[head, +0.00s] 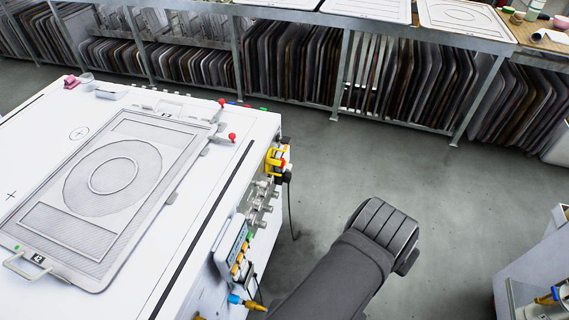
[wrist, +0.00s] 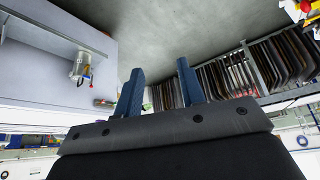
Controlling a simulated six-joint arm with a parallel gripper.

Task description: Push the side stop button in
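The side stop button is in the head view, on the right side face of the white machine. Its yellow housing (head: 275,158) sits near the far corner, with red parts beside it. The button's pressing face is not clear from here. My gripper's dark wrist end shows in the head view, to the right of the machine and apart from it, over the floor; its fingers are hidden there. In the wrist view my gripper (wrist: 158,66) has two blue-grey fingers standing apart with nothing between them. A small red and yellow part (wrist: 305,6) shows at that view's top right; I cannot tell if it is the button.
Below the housing are metal fittings (head: 262,195), a control box (head: 232,246) and a blue and brass connector (head: 246,302). A black cable (head: 291,215) hangs nearby. Racks of panels (head: 290,62) line the back. Another unit (head: 540,275) stands at right. Grey floor (head: 330,160) lies open between.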

